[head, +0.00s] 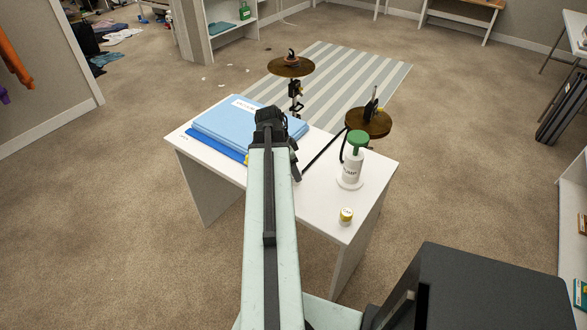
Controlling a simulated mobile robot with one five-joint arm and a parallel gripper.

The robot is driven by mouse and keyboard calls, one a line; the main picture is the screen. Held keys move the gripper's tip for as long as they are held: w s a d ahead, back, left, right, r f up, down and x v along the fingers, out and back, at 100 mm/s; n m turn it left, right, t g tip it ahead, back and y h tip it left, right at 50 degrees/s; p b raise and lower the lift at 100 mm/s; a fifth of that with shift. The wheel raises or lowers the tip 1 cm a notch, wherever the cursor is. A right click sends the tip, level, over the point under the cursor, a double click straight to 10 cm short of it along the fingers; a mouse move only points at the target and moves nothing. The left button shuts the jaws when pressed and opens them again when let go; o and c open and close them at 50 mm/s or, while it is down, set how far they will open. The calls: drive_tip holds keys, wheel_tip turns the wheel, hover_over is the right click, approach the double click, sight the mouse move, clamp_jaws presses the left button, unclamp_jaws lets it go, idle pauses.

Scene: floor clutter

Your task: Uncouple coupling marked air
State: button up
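No readable "air" mark shows, so I cannot tell which coupling bears it. One round brown disc (283,67) carries a small dark and orange fitting, with a black and yellow fitting (296,90) below it. A second brown disc (375,128) at the right carries an upright black fitting (370,108) with a yellow bit. A black hose (322,149) runs beside a white pump (352,168) with a green top. My gripper (270,117) is over the white table (310,208), left of the hose. Its fingers are hidden from behind, so its opening is unclear.
A blue folded stack (225,124) with a white label lies on the table's left part. A striped rug (335,72) lies behind. Carpet around the table is mostly clear.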

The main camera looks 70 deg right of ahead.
drive_tip(key=p+v, duration=0.4)
drive_tip(key=v, duration=0.2)
drive_tip(key=shift+p, duration=0.4)
idle(0.3)
